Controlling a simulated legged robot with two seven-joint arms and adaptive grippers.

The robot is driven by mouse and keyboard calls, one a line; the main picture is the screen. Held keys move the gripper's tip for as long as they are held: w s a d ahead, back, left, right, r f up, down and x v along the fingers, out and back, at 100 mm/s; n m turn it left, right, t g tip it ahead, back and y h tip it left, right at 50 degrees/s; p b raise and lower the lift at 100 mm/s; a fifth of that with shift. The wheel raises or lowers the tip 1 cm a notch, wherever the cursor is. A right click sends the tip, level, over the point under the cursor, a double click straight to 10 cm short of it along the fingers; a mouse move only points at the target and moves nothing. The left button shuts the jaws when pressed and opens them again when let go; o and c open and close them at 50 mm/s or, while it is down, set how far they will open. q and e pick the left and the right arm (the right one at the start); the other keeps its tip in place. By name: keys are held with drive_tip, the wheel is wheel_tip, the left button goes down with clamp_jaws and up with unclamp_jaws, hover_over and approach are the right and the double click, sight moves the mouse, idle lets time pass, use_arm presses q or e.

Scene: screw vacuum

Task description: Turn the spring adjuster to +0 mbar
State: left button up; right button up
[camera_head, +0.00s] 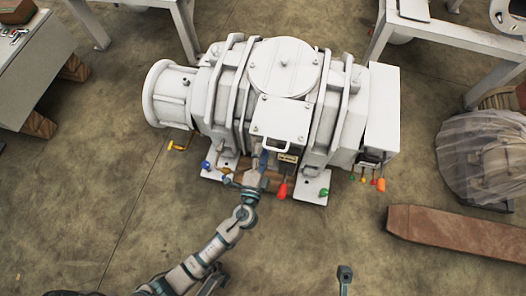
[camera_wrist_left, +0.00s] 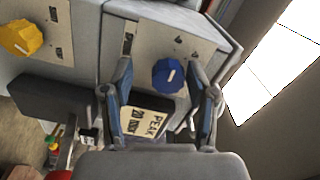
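In the head view the large white vacuum machine (camera_head: 284,66) stands in the middle. My left gripper (camera_head: 261,162) is at its lower front, beside a small label plate. In the left wrist view a blue knob (camera_wrist_left: 169,76) with a white mark sits on a grey panel. My left gripper (camera_wrist_left: 160,80) is open, its two fingers apart on either side of the knob in the picture; contact cannot be made out. A label (camera_wrist_left: 143,122) reading "PEAK" and "20" shows between the fingers. A small part at the bottom edge (camera_head: 344,272) appears to be my right gripper.
A yellow knob (camera_wrist_left: 21,37) is on the panel at left in the wrist view. A red handle (camera_head: 282,190), a green knob (camera_head: 323,192) and a blue knob (camera_head: 206,165) line the machine's front. A brown beam (camera_head: 455,233) lies on the floor at right.

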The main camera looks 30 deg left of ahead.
use_arm(q)
drive_tip(key=shift+r, duration=0.2)
drive_tip(key=v, duration=1.2)
drive_tip(key=shift+f, duration=0.1)
